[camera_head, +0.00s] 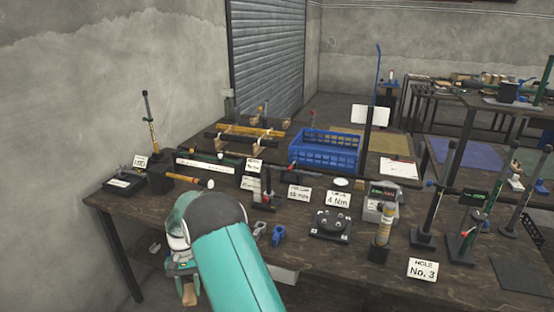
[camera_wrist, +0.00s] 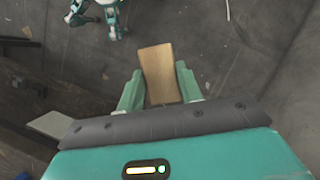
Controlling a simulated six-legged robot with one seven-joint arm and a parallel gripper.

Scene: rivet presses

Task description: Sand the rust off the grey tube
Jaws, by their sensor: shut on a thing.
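My gripper (camera_wrist: 160,84) is shut on a tan sanding block (camera_wrist: 161,66) in the wrist view, with a pale green finger on each side of it. In the head view the block (camera_head: 190,293) hangs below my gripper (camera_head: 184,271), in front of the bench's near edge and apart from the bench. Several long tubes lie across wooden supports at the back left of the bench, among them a yellow tube (camera_head: 250,130). I cannot tell for sure which is the grey tube, and no rust can be made out at this size.
The wooden bench (camera_head: 330,262) is crowded. A blue crate (camera_head: 325,150) stands behind, blue clamps (camera_head: 278,234) and a black fixture (camera_head: 330,226) lie near the front, and upright tools (camera_head: 428,215) stand at the right. In the wrist view, grey floor lies below the block.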

